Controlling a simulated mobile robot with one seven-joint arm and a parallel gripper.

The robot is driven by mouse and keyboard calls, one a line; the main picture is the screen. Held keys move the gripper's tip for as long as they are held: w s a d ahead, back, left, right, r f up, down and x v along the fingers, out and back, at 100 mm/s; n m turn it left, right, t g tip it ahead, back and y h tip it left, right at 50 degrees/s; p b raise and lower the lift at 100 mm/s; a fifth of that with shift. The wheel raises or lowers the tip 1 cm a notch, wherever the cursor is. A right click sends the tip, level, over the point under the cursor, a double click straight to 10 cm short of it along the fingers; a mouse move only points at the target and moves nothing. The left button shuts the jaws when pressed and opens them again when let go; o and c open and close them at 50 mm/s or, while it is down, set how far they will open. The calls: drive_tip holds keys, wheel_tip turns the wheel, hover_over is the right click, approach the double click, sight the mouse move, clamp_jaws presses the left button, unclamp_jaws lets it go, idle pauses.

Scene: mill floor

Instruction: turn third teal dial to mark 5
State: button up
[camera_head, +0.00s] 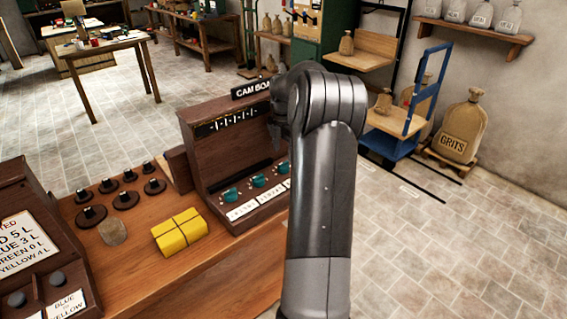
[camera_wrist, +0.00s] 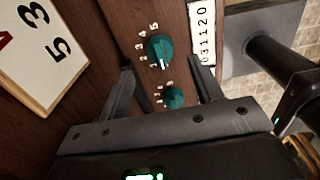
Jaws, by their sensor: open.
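The cam board (camera_head: 225,150) is a dark wooden panel with a sloped front and a row of teal dials. In the head view I see a left dial (camera_head: 231,195), a middle dial (camera_head: 258,181) and a right dial (camera_head: 283,168); my arm covers the board's right end. In the wrist view my gripper (camera_wrist: 162,68) is open, its fingers either side of the row. A larger-looking teal dial (camera_wrist: 160,50) lies between and beyond the tips, with a white pointer line and small numbers. Another teal dial (camera_wrist: 174,98) shows nearer the palm. I cannot tell which dial is third.
A white number strip (camera_wrist: 203,35) lies beside the dials.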

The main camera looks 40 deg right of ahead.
sight(284, 163)
wheel_tip(284, 163, down, 6)
drive_tip(key=shift+r, duration=0.1)
drive_tip(key=shift+c, duration=0.3)
drive_tip(key=c, duration=0.9)
